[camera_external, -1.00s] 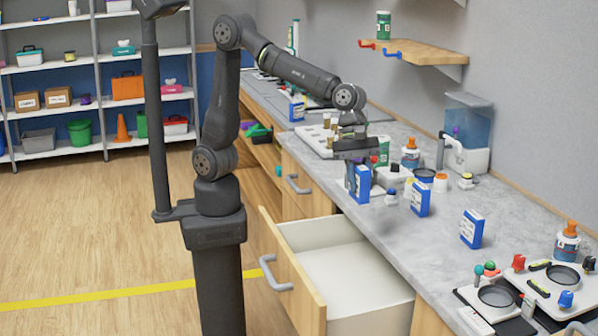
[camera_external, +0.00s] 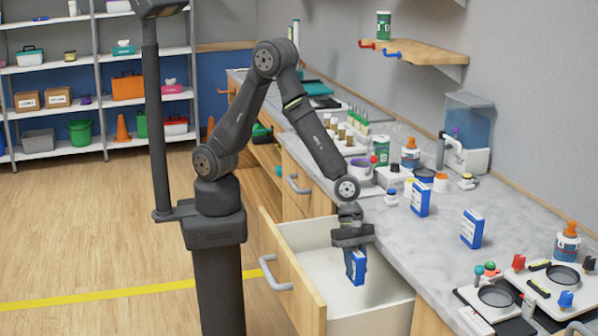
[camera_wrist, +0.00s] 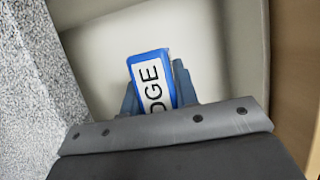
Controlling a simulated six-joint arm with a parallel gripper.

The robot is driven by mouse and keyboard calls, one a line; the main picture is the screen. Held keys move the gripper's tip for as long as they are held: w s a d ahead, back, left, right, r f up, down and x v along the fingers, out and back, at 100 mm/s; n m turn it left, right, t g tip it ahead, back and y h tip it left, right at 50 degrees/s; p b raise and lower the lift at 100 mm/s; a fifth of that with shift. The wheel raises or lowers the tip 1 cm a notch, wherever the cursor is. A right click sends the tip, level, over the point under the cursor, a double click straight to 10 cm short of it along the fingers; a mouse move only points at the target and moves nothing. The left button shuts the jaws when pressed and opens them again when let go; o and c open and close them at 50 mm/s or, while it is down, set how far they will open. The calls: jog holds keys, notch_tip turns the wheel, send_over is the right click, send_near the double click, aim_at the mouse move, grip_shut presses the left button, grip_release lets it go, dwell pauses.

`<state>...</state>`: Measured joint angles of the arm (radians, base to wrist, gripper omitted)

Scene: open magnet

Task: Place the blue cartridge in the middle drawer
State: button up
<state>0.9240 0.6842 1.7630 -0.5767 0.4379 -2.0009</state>
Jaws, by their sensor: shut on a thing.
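My gripper (camera_external: 354,247) is shut on a blue cartridge (camera_external: 356,268) with a white label. It holds the cartridge roughly upright over the open drawer (camera_external: 318,290), which has a pale interior and a wooden front with a grey handle. In the wrist view the cartridge (camera_wrist: 151,82) sits between the fingers (camera_wrist: 158,93), part of its lettering visible, with the pale drawer floor (camera_wrist: 105,50) behind it. I cannot tell whether the cartridge's lower end touches the drawer floor. The drawer looks otherwise empty.
Two similar blue boxes stand on the grey counter (camera_external: 400,245), one near a cup (camera_external: 420,198) and one farther right (camera_external: 471,229). A burner set (camera_external: 510,295) lies at the near right. The counter edge borders the drawer's right side.

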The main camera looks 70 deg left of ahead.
notch_tip(320, 180, down, 12)
jog(key=shift+r, duration=0.15)
dwell(0.3)
jog(key=shift+f, duration=0.2)
jog(key=o, duration=1)
jog(key=shift+r, duration=0.1)
jog(key=shift+a+r, duration=0.15)
jog(key=shift+r, duration=0.4)
jog(key=v, duration=1.1)
